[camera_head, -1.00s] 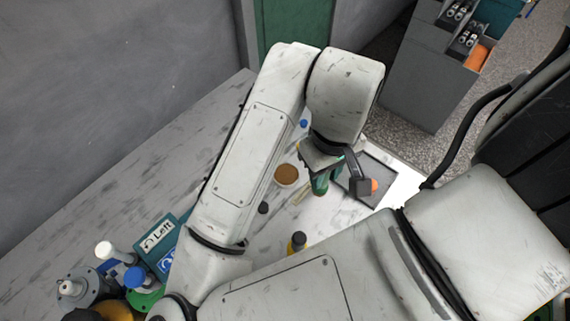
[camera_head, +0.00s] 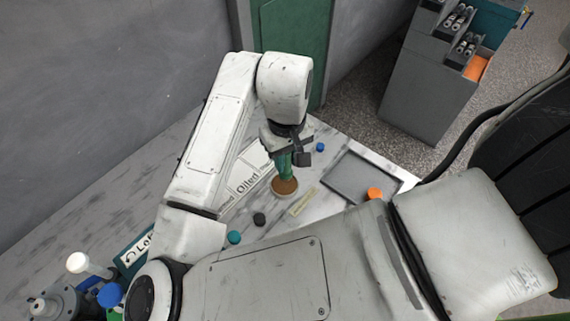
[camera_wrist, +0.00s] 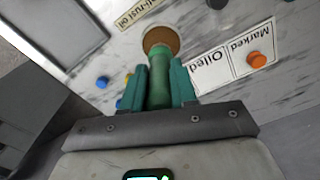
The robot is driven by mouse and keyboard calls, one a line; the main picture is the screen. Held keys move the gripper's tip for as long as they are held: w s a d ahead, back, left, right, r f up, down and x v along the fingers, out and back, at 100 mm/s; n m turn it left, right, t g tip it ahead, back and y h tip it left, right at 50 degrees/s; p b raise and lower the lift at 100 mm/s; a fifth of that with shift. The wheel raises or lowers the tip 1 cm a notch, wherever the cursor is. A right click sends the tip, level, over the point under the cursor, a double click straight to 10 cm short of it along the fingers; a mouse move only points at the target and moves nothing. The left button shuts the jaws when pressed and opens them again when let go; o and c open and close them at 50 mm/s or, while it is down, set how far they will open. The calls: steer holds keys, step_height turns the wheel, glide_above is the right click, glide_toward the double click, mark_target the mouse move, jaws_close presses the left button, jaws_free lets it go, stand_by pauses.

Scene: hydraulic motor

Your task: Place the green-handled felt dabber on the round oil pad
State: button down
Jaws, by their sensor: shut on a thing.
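The green-handled felt dabber (camera_wrist: 159,82) is held upright between the teal fingers of my gripper (camera_wrist: 160,88) in the wrist view. In the head view my gripper (camera_head: 285,158) is over the round oil pad (camera_head: 285,188), and part of the green handle shows below it. The pad is a brown disc in a pale rim; it also shows in the wrist view (camera_wrist: 155,36), partly behind the dabber. The dabber's lower end overlaps the pad in both views. I cannot tell whether it touches the pad.
A grey tray (camera_head: 351,178) lies right of the pad, with an orange cap (camera_head: 375,193) at its edge. A blue cap (camera_head: 320,147) is behind. Black (camera_head: 259,219) and teal (camera_head: 234,237) caps lie in front. A card marked "Oiled" (camera_head: 243,180) lies left of the pad.

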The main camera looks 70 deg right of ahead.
steer(key=shift+w+f, duration=0.15)
steer(key=shift+f, duration=0.1)
steer(key=shift+w+d+f, duration=0.1)
steer(key=shift+f, duration=1.5)
steer(key=shift+f, duration=0.1)
steer(key=c, duration=0.9)
jaws_free()
step_height(320, 180, up, 12)
steer(key=shift+r+p, duration=0.15)
steer(key=shift+p, duration=0.25)
